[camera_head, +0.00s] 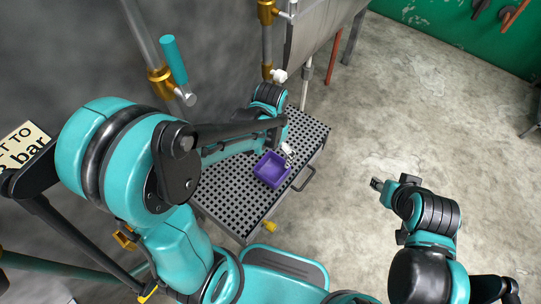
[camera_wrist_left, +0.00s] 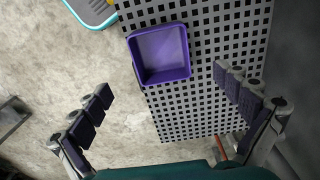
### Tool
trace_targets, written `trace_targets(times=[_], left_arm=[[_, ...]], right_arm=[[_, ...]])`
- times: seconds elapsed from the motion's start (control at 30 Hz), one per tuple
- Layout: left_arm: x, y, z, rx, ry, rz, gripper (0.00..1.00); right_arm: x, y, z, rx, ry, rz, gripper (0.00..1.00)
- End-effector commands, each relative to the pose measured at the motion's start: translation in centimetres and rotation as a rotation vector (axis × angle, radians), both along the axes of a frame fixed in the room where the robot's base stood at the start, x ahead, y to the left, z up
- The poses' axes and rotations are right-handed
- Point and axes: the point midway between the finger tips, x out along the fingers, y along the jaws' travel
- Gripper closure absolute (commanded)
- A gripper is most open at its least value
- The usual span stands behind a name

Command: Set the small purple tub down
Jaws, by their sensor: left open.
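The small purple tub (camera_head: 271,170) is upright and empty on the perforated dark top of a bench or cart (camera_head: 228,187), close to its handle side. In the left wrist view the tub (camera_wrist_left: 161,52) lies by the edge of the perforated top (camera_wrist_left: 215,120). My left gripper (camera_head: 287,152) is just beside the tub in the head view. In the left wrist view my left gripper (camera_wrist_left: 163,88) has its fingers spread wide, with nothing between the pads, and the tub is apart from them. My right gripper (camera_head: 391,184) hangs over the floor, away from the tub; its opening is unclear.
A handle (camera_head: 304,179) sticks out from the bench's right side. Pipes with brass fittings (camera_head: 267,14) and a grey metal vessel (camera_head: 315,35) stand behind it. The concrete floor (camera_head: 400,110) to the right is open. The perforated top has bare room around the tub.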

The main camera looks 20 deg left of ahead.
Motion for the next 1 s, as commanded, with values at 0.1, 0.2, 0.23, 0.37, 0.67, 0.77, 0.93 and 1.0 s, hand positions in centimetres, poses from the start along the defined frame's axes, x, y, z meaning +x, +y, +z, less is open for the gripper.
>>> trace_targets(times=[0.1,0.2,0.23,0.37,0.67,0.77,0.93,1.0], left_arm=[[-0.3,0.2,1.2,-0.002,-0.023,0.013,0.0],[-0.9,0.6,3.0,-0.008,-0.083,0.048,0.0],[-1.1,0.7,3.7,-0.012,-0.11,0.062,0.0],[-2.7,1.6,6.8,-0.03,-0.246,0.141,0.0],[-6.0,3.1,11.1,-0.087,-0.528,0.297,0.0],[-6.6,3.3,11.5,-0.1,-0.578,0.323,0.0],[-6.8,3.4,11.8,-0.108,-0.61,0.34,0.0],[-6.8,3.4,11.9,-0.108,-0.611,0.34,0.0]], right_arm=[[0.0,0.0,0.2,0.0,0.0,0.0,0.6],[0.0,0.0,0.1,0.0,0.0,0.0,0.6],[0.0,0.0,0.1,0.0,0.0,0.0,0.6],[0.0,0.0,0.1,0.0,0.0,0.0,0.6],[0.0,0.0,0.1,0.0,0.0,0.0,0.6],[0.0,0.0,0.1,0.0,0.0,0.0,0.6],[0.0,0.0,0.1,0.0,0.0,0.0,0.6],[0.0,0.0,0.1,0.0,0.0,0.0,0.6]])
